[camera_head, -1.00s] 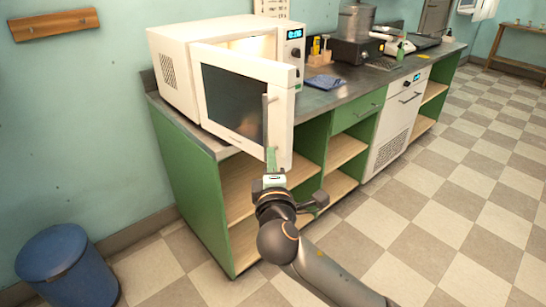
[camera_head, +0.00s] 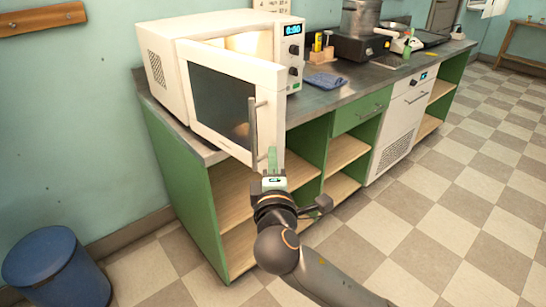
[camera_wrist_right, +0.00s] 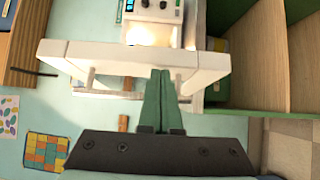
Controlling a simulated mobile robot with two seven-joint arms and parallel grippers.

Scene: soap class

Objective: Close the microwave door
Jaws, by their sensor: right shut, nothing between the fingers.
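The white microwave (camera_head: 160,75) stands on the left end of the counter. Its door (camera_head: 232,95) is open and swung out toward me, with the lit interior showing behind its top edge. The door has a dark window and a vertical bar handle (camera_head: 253,132) near its free edge. My right gripper (camera_head: 272,158) is shut and empty, at the lower free corner of the door, just below the handle. In the right wrist view the closed green fingers (camera_wrist_right: 158,100) overlap the white door (camera_wrist_right: 130,56); whether they touch it I cannot tell. My left gripper is not in view.
The counter (camera_head: 330,95) runs to the back right, with a blue cloth (camera_head: 325,81), small bottles and a pot (camera_head: 360,18) on it. Open green shelves are below. A blue bin (camera_head: 55,270) stands at lower left. The checkered floor at right is clear.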

